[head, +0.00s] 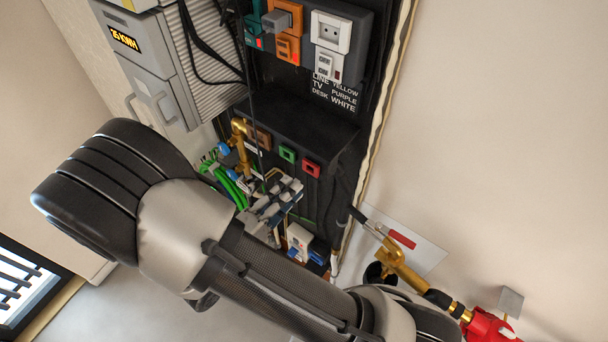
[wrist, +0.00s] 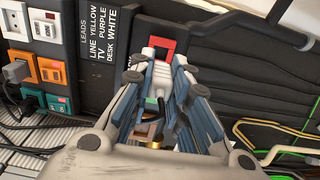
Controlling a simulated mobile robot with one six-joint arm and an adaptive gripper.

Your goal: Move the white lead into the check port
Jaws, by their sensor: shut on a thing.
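My gripper (head: 284,192) is in front of the lower panel, and its two blue-grey fingers (wrist: 165,65) point at the panel in the wrist view. A red-framed port (wrist: 160,37) lies just beyond the fingertips; in the head view the red port (head: 311,168) is up and right of the gripper. A green port (head: 287,153) and a brown port (head: 261,137) sit beside it. I cannot tell which is the check port.
A label board (head: 335,92) lists LINE YELLOW, TV PURPLE, DESK WHITE. Above it are a white socket (head: 330,32) and an orange socket with a grey plug (head: 276,20). Green cables (head: 230,186) and a brass fitting (head: 241,145) crowd the gripper's left. A brass valve (head: 400,266) stands lower right.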

